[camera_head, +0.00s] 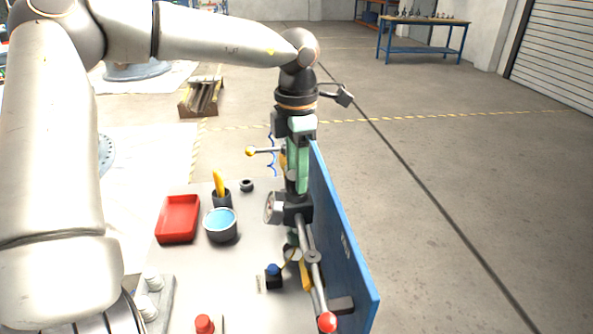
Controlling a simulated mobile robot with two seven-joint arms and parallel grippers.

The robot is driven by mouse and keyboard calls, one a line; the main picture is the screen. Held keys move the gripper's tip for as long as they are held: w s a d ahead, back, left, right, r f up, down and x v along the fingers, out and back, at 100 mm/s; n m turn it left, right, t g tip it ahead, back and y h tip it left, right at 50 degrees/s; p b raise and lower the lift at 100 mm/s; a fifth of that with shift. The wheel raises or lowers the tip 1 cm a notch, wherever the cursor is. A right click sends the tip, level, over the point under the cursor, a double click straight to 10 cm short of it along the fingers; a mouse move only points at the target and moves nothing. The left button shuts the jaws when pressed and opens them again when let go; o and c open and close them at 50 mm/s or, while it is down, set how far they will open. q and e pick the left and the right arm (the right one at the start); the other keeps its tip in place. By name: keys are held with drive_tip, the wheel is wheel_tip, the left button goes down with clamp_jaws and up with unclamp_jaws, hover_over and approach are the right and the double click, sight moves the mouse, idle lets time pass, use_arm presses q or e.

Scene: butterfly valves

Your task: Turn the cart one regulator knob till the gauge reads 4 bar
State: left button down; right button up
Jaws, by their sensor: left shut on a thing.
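My left gripper (295,186) points down over the regulator (293,208) on the cart's blue panel. Its green fingers are shut on the regulator knob, which they mostly hide. The round gauge (272,208) is on the left side of the regulator. I see it nearly edge-on, so its needle and reading cannot be made out. My right gripper is not in view.
The grey cart top (185,275) holds a red tray (178,220), a blue-topped cup (221,224) and a red button (204,324). A blue panel (340,240) rises along its right edge. A lever with a red ball (327,322) stands near the front. Open floor lies right.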

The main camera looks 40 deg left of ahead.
use_arm(q)
drive_tip(key=m, duration=0.3)
drive_tip(key=shift+m, duration=0.4)
drive_tip(key=m, duration=0.3)
drive_tip(key=shift+m+p, duration=0.3)
drive_tip(key=m, duration=0.6)
drive_tip(key=shift+p, duration=0.3)
drive_tip(key=shift+m, duration=0.3)
drive_tip(key=shift+c, duration=1.5)
unclamp_jaws()
